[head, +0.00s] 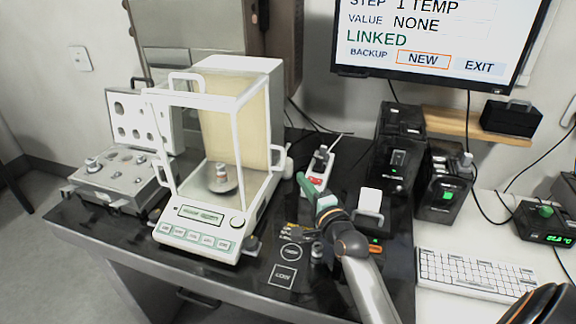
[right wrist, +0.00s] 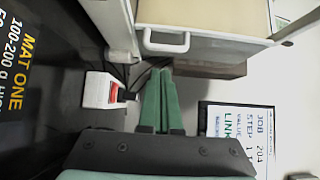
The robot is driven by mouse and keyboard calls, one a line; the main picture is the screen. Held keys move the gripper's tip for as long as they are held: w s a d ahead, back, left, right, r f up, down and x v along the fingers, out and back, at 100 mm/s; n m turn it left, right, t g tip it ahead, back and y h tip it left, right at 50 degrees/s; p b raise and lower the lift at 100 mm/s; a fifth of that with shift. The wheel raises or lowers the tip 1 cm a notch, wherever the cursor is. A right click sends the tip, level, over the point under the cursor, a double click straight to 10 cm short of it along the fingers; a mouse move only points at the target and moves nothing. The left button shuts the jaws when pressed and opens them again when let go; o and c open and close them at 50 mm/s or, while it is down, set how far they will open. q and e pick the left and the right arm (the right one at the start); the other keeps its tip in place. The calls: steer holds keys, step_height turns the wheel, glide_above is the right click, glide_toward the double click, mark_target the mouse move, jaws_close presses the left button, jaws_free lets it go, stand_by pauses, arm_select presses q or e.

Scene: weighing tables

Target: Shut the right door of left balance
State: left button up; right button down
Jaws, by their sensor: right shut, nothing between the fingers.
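The left balance (head: 205,222) is a white unit with a clear draft shield, standing on the dark table in the head view. Its right door has a white handle (head: 277,158) toward the rear of the right side, so the door looks slid back. That handle also shows at the top of the right wrist view (right wrist: 165,42). A small weight (head: 221,171) stands on the pan inside. My right gripper (head: 304,181), with green fingers, is shut and empty, to the right of the handle and apart from it. Its fingers show in the right wrist view (right wrist: 160,75). My left gripper is not in view.
A power strip (head: 319,168) with a red switch lies just behind my right gripper. A metal weight box (head: 118,178) stands left of the balance. Black devices (head: 396,150) stand to the right. A monitor (head: 435,40) hangs above. Mat markings (head: 284,277) lie in front.

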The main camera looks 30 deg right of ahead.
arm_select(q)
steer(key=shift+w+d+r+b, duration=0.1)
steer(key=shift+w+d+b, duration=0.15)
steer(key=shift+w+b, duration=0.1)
arm_select(e)
steer(key=w+d, duration=0.1)
steer(key=w, duration=0.7)
steer(key=shift+w+d, duration=0.2)
steer(key=shift+w, duration=0.15)
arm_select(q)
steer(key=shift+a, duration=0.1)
